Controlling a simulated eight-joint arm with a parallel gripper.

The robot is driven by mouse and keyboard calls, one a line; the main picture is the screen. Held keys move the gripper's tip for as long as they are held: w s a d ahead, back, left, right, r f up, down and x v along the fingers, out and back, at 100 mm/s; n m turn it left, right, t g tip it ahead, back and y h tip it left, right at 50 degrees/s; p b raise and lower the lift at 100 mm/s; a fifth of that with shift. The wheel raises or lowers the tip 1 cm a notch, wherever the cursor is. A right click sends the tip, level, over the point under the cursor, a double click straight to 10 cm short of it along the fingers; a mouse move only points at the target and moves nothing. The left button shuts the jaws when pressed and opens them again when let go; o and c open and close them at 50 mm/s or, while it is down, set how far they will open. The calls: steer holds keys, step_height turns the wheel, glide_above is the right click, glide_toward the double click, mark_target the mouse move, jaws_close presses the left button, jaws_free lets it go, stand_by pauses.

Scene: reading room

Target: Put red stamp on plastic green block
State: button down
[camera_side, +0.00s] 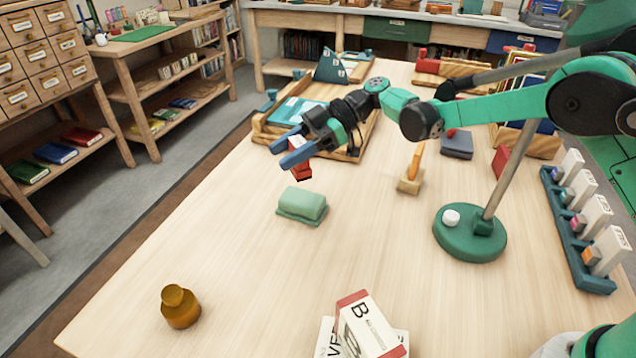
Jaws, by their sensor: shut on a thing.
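My gripper (288,148), with blue fingers, is shut on the red stamp (300,174) above the table. The stamp hangs below the fingers, partly hidden by them, and looks slightly tilted. The plastic green block (303,203) is pale green and lies on the table on a darker green base. In the picture the stamp is just above the block, with a visible gap between them. I cannot tell whether the stamp is directly over the block.
A wooden tray (262,130) with a teal book lies behind my gripper. An amber bottle (180,308) and a white-and-red box (368,328) are in front. A green lamp base (470,232) and a blue rack (578,240) stand right. The table between block and bottle is clear.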

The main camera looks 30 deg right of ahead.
steer(key=shift+f, duration=2.55)
steer(key=shift+f, duration=0.1)
steer(key=shift+c, duration=1.8)
jaws_free()
steer(key=s+d+r+m+t+h, duration=0.2)
steer(key=d+r+m+h, duration=0.15)
steer(key=d+r, duration=0.4)
steer(key=s+d+m+t+h, duration=0.2)
steer(key=s+d+m+h, duration=0.3)
steer(key=s+m, duration=0.2)
steer(key=s+d+m+t+h, duration=0.3)
steer(key=s+d+m+h, duration=0.2)
steer(key=s+m, duration=0.2)
steer(key=shift+s+d+r, duration=0.15)
steer(key=shift+s+r, duration=0.05)
steer(key=shift+s, duration=0.8)
